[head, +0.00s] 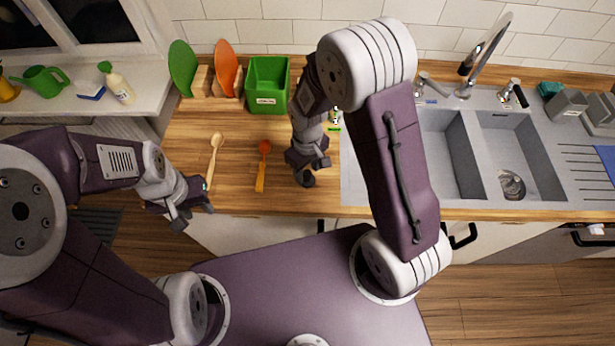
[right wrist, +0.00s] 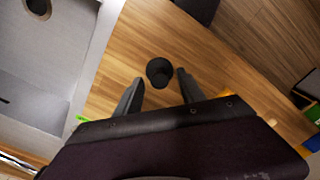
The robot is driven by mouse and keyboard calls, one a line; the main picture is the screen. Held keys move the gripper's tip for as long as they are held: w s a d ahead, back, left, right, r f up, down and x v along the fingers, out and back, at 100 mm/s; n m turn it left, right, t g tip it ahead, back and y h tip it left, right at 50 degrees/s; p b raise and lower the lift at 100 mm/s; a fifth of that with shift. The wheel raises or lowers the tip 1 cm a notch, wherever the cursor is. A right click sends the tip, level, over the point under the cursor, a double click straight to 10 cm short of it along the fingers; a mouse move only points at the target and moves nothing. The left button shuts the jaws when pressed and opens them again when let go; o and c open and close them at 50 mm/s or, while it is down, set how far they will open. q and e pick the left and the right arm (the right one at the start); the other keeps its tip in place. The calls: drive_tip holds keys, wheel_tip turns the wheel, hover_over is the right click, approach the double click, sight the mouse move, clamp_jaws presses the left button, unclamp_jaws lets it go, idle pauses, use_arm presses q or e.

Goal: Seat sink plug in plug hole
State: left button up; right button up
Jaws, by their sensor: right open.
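The black sink plug (right wrist: 159,71) stands on the wooden worktop in the right wrist view, just ahead of the gap between my right gripper's fingertips (right wrist: 160,80). That gripper is open, and nothing is held in it. In the head view my right gripper (head: 307,165) points down over the worktop left of the sink, with the dark plug (head: 305,179) at its tips. A round metal drain (head: 511,185) shows in the sink's right basin. A dark hole (right wrist: 38,8) shows in the sink in the right wrist view. My left gripper (head: 192,213) is open and empty near the worktop's front edge.
A wooden spoon (head: 214,161) and an orange-headed spoon (head: 263,166) lie on the worktop between my grippers. A green box (head: 267,84) stands behind. The tap (head: 484,56) rises behind the basins. My right arm hides part of the sink.

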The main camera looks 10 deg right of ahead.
drive_tip(key=shift+s+f, duration=0.1)
drive_tip(key=shift+f, duration=0.95)
drive_tip(key=shift+w+a+f, duration=0.1)
drive_tip(key=shift+w, duration=0.25)
drive_tip(key=shift+s, duration=0.2)
clamp_jaws()
drive_tip(key=shift+w, duration=0.1)
wheel_tip(320, 180, up, 4)
drive_tip(key=s+d+r+b, duration=0.1)
drive_tip(key=s+d+r, duration=0.2)
drive_tip(key=d+r, duration=0.4)
drive_tip(key=d, duration=0.4)
drive_tip(key=shift+s+b, duration=0.3)
drive_tip(key=shift+s, duration=0.1)
